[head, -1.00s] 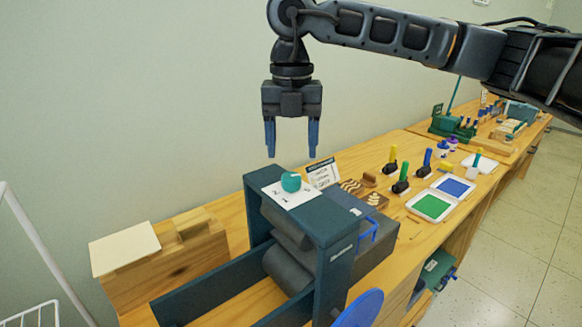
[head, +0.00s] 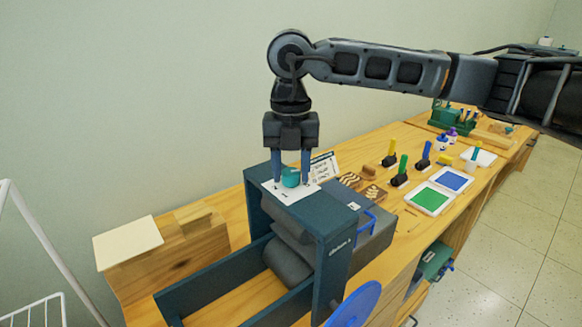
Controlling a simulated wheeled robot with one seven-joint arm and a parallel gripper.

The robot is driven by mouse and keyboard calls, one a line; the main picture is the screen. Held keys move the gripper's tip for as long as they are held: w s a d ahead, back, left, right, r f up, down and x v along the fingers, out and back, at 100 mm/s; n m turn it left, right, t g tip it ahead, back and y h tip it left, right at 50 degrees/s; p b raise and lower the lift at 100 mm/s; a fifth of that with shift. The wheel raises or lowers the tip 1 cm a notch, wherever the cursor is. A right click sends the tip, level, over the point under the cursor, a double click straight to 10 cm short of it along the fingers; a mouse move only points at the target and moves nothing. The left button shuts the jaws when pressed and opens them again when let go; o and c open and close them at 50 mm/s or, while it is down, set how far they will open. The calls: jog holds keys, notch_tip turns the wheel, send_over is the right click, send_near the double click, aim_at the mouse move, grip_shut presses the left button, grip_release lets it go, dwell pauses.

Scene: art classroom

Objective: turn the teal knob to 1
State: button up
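The teal knob (head: 290,178) sits on a white dial card (head: 286,197) on top of the dark blue press frame (head: 335,222). The markings on the card are small, and I cannot read the knob's setting. My gripper (head: 290,181) points straight down over the press. Its two blue fingers stand apart, one on each side of the knob, with their tips at about knob height. I cannot tell whether either finger touches the knob.
The press has grey rollers (head: 289,264) and a blue wheel (head: 357,305) at its front. Carved blocks, upright stamp handles, and green (head: 428,199) and blue (head: 453,181) ink pads lie to the right. A placard (head: 323,167) stands close behind the knob.

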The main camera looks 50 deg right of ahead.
jog(key=c, duration=0.6)
jog(key=shift+c, duration=0.2)
jog(key=shift+f+b, duration=0.1)
jog(key=shift+b, duration=0.45)
